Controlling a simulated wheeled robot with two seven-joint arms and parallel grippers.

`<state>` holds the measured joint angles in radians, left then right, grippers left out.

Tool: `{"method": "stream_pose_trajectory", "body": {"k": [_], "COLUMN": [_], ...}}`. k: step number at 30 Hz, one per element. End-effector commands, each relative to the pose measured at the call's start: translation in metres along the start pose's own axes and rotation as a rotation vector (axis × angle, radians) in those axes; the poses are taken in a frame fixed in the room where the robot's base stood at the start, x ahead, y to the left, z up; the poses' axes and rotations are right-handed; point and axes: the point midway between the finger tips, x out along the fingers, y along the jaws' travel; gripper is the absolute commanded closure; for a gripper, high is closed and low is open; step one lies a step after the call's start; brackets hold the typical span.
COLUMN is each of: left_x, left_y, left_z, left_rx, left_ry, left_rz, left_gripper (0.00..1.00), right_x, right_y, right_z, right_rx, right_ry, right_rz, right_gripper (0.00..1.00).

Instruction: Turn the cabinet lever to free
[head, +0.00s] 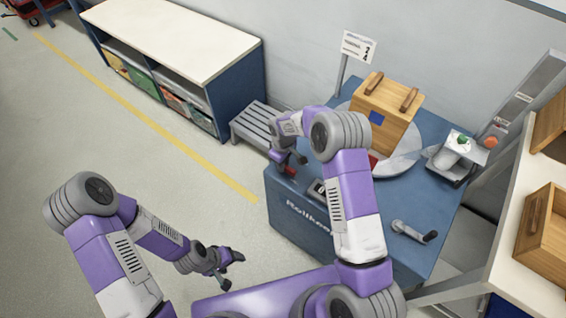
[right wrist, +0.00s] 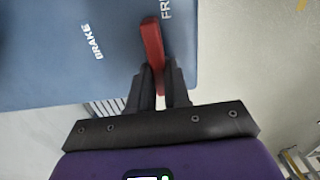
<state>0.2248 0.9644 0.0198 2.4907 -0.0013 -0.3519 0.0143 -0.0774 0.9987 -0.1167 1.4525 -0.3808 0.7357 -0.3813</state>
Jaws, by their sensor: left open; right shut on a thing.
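The blue cabinet (head: 300,222) stands in the middle right of the head view. In the right wrist view its blue top (right wrist: 60,60) carries the word BRAKE on the left and part of a second word, starting FR, at the upper edge. The red lever (right wrist: 152,42) lies close beside that second word. My right gripper (right wrist: 160,88) is shut on the lever's near end. In the head view my right gripper (head: 291,164) is at the cabinet's left corner, and most of the lever is hidden. My left gripper (head: 230,265) is open and empty over the floor.
A wooden box (head: 382,115) with two handles stands on a grey round plate (head: 405,160) on the cabinet. A dark-handled crank (head: 414,232) lies near its right front. A slatted grey bench (head: 262,122) and a long shelf (head: 175,35) stand behind left. Floor at left is clear.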

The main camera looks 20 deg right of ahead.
Motion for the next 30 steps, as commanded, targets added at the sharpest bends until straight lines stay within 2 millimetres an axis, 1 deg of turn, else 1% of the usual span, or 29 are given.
{"method": "stream_pose_trajectory", "body": {"k": [6, 18, 19, 23, 30], "left_x": [-0.0001, -0.0001, -0.0001, -0.0001, -0.0001], "left_y": [0.0000, 0.0000, 0.0000, 0.0000, 0.0001], "left_z": [0.0000, 0.0000, 0.0000, 0.0000, 0.0000], "left_rx": [0.000, 0.000, 0.000, 0.000, 0.000], "left_ry": [0.000, 0.000, 0.000, 0.000, 0.000], "left_rz": [0.000, 0.000, 0.000, 0.000, 0.000], "left_gripper": [0.32, 0.32, 0.32, 0.32, 0.32], "right_x": [-0.0002, -0.0002, -0.0002, -0.0002, -0.0002], "right_y": [-0.0006, -0.0005, -0.0006, -0.0004, -0.0002], "right_z": [-0.0007, -0.0008, -0.0008, -0.0006, -0.0003], "right_rx": [0.033, 0.040, 0.040, 0.039, 0.038], "right_ry": [0.001, 0.002, 0.002, 0.002, 0.001], "right_rz": [0.000, -0.001, -0.001, 0.000, 0.000], "right_gripper": [1.00, 1.00, 0.79, 0.59, 0.57]}}
